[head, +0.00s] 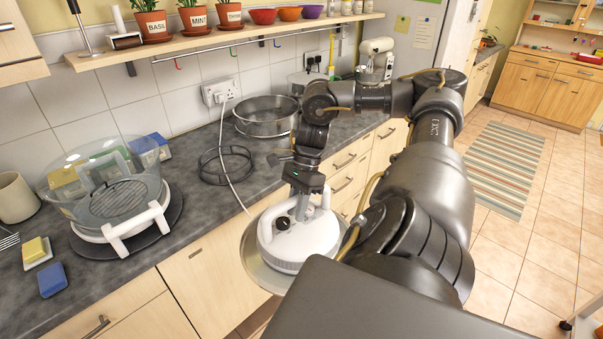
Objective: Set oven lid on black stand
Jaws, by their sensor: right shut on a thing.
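The oven lid (292,248) is a round white cap with a handle, a dark knob and a wide grey rim beneath. My right gripper (302,206) points down and is shut on the lid's handle. It holds the lid in front of the counter's front edge, over the drawer fronts and floor. The black stand (226,179) is a low wire ring on the dark counter, empty, behind and to the left of the lid. A white cord crosses in front of it. My left gripper is not in view.
The clear oven bowl (108,192) stands in a white frame on the left counter. A round metal pan (267,115) is behind the stand. A blue sponge (52,280) and a yellow one (36,250) lie at left. A shelf (220,36) with pots overhangs the back.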

